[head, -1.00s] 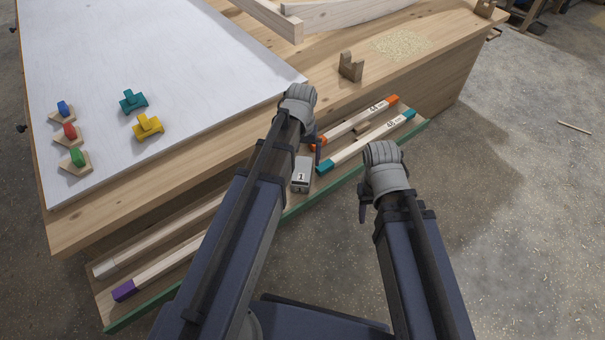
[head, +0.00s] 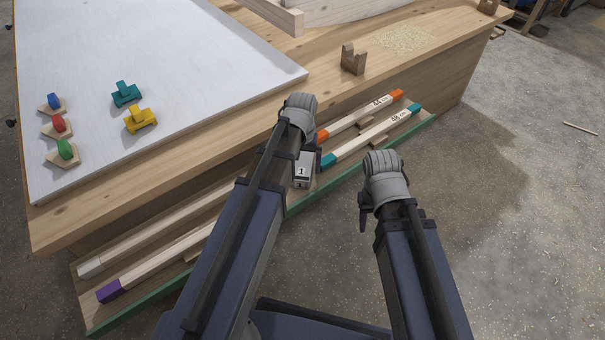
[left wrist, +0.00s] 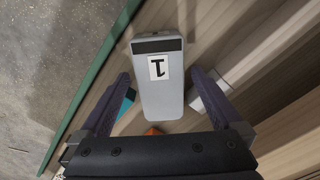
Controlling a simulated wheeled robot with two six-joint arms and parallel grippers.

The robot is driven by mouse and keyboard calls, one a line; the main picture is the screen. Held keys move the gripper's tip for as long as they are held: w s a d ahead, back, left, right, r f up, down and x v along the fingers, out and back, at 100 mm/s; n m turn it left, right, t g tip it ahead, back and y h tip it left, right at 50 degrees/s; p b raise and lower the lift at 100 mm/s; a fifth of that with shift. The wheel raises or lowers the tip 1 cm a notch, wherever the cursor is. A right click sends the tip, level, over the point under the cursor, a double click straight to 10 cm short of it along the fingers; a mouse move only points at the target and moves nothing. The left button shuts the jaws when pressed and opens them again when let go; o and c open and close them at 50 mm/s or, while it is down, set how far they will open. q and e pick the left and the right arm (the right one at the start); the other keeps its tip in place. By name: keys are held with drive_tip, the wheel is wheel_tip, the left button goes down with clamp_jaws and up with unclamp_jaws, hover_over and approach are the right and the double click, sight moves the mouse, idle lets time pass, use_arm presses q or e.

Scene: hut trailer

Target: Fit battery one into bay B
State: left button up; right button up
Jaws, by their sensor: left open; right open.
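Battery one (head: 303,170) is a grey block with a white label marked 1. It rests on the low shelf in the head view, partly hidden by my left arm. In the left wrist view battery one (left wrist: 160,85) lies between the two spread fingers of my left gripper (left wrist: 160,90), with a gap on each side. My left gripper (head: 308,150) is open, but its fingers are mostly hidden in the head view. My right gripper (head: 364,215) is open and empty, beyond the shelf's green edge above the floor. I see no bay marked B.
The low shelf has a green front edge (head: 345,165). Wooden bars with orange (head: 396,95), teal (head: 414,108) and purple (head: 109,291) ends lie on it. The workbench (head: 200,150) above carries a white board (head: 180,60), coloured knobbed pieces and a wooden block (head: 353,60).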

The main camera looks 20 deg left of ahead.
use_arm(q)
drive_tip(key=shift+r, duration=0.1)
clamp_jaws()
idle(0.7)
